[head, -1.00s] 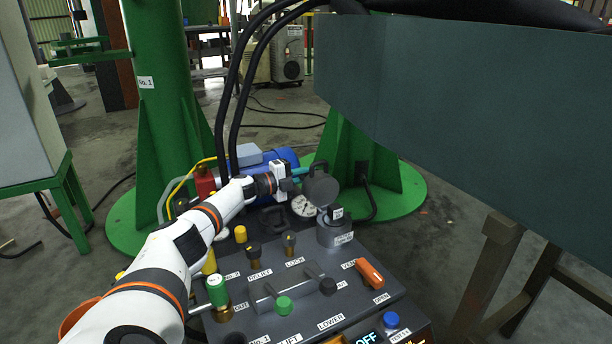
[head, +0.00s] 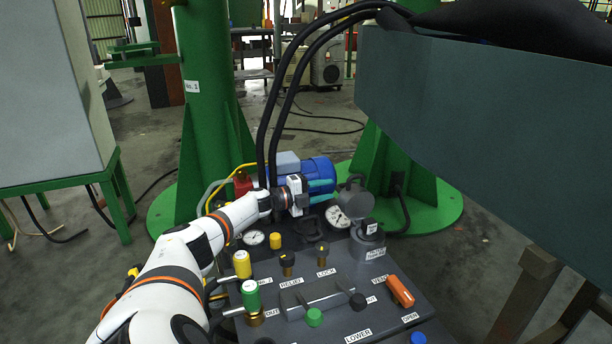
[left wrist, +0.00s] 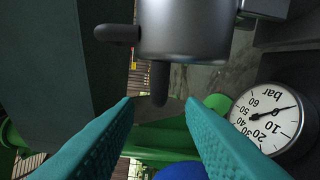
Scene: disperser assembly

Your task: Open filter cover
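The filter cover (head: 356,204) is a dark grey round lid with a small stub on top. It stands tilted up above the grey filter housing (head: 367,241) at the back right of the control panel. My left gripper (head: 334,191) is just left of the cover, with its teal fingers apart and nothing between them in the head view. In the left wrist view the open fingers (left wrist: 160,104) point at a dark grey cylindrical part (left wrist: 186,32) with two stubs. One stub lies beyond the gap between the fingertips; contact cannot be told. My right gripper is not in view.
A pressure gauge (head: 338,216) sits just left of the housing, and it also shows in the left wrist view (left wrist: 267,117). A blue motor (head: 312,172) is behind the gripper. Knobs and an orange vent lever (head: 400,290) are on the panel. A large dark green beam (head: 490,110) overhangs the right.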

